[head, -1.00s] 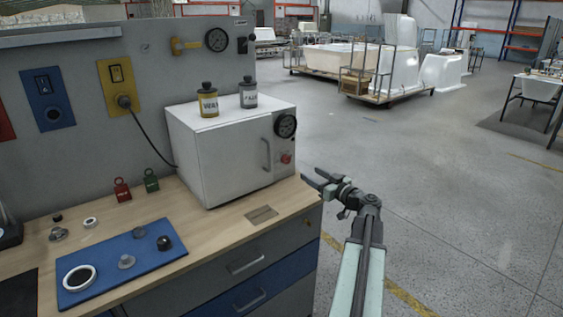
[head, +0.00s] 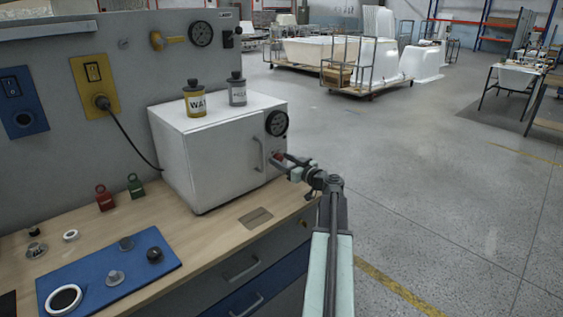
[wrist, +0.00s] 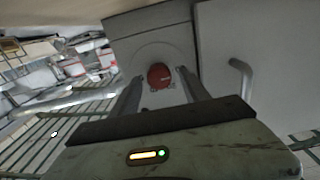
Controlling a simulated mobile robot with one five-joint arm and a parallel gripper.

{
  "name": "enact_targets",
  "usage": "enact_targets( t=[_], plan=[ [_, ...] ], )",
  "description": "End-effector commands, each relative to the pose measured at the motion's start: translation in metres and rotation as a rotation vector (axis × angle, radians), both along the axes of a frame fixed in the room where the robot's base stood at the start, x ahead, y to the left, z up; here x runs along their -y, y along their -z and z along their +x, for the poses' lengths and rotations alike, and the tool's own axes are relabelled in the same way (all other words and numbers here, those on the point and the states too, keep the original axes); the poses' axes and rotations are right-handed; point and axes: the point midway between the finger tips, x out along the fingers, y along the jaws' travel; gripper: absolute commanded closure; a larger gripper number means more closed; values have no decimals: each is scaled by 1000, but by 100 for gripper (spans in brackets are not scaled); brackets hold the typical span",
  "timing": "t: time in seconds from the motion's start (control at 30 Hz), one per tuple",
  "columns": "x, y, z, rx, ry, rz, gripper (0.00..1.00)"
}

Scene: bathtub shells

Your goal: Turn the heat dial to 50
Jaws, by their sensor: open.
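A white box oven (head: 205,150) stands on the workbench. A round black dial (head: 276,123) with pale markings sits high on its right front strip, and a small red knob (head: 279,154) sits below it. My gripper (head: 281,161) is at the oven front by the red knob, below the black dial. In the wrist view, my open gripper (wrist: 160,76) has a finger on each side of the red knob (wrist: 159,75), with nothing held. Whether the fingers touch it or the panel, I cannot tell. The markings are too small to read.
The oven handle (head: 259,155) is just left of the gripper and also shows in the wrist view (wrist: 240,78). Two bottles, yellow (head: 195,101) and grey (head: 237,90), stand on the oven. A blue mat (head: 100,283) with small parts lies front left. Open floor lies right.

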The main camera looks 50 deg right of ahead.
Motion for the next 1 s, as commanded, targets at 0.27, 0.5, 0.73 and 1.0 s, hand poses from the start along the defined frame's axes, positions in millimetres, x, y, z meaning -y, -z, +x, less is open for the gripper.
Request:
enact_targets(
  t=[0.27, 0.5, 0.73, 1.0],
  plan=[
    [1, 0, 4, 0, 3, 0, 46],
    [2, 0, 4, 0, 3, 0, 100],
    [-1, 0, 4, 0, 0, 11, 100],
    [1, 0, 5, 9, -1, 124, 100]
  ],
)
